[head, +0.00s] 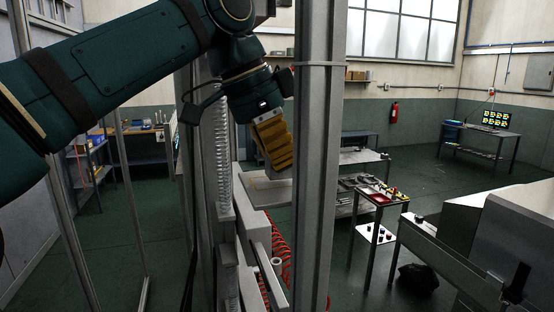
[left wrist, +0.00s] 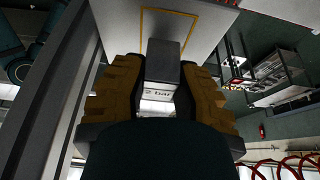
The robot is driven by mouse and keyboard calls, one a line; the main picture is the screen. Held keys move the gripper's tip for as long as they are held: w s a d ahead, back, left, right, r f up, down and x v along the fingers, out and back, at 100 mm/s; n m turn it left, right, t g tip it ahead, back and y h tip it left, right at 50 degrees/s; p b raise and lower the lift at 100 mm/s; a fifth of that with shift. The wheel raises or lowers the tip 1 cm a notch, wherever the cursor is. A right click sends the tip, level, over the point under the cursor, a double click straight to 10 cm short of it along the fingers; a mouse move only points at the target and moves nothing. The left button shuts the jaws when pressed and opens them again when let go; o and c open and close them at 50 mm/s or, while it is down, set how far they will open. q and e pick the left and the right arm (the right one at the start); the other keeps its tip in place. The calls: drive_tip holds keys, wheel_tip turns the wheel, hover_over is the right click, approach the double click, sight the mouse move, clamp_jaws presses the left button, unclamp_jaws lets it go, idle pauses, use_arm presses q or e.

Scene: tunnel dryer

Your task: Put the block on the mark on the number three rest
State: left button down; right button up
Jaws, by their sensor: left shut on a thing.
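My left gripper (head: 277,160) points down beside a grey upright in the head view. In the left wrist view its two ridged yellow fingers (left wrist: 160,75) are shut on a dark grey block (left wrist: 162,60). A pale face reading "2 bar" shows between the fingers, below the dark part of the block. Beyond the block is a pale flat plate (left wrist: 205,25) with a yellow square outline (left wrist: 193,17), partly covered by the block. I cannot tell whether block and plate touch. No number three is readable.
The grey upright (head: 318,150) stands just right of the gripper. Red coiled hose (head: 282,262) hangs below the plate. A small table (head: 380,195) with trays and tools stands to the right, near a grey machine (head: 490,240). Open floor lies behind.

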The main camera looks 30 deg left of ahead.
use_arm(q)
drive_tip(key=shift+f, duration=0.3)
drive_tip(key=shift+f, duration=0.1)
drive_tip(key=c, duration=0.9)
unclamp_jaws()
drive_tip(key=shift+o, duration=0.2)
drive_tip(key=p+v, duration=0.1)
drive_tip(key=v, duration=0.5)
drive_tip(key=shift+v, duration=0.8)
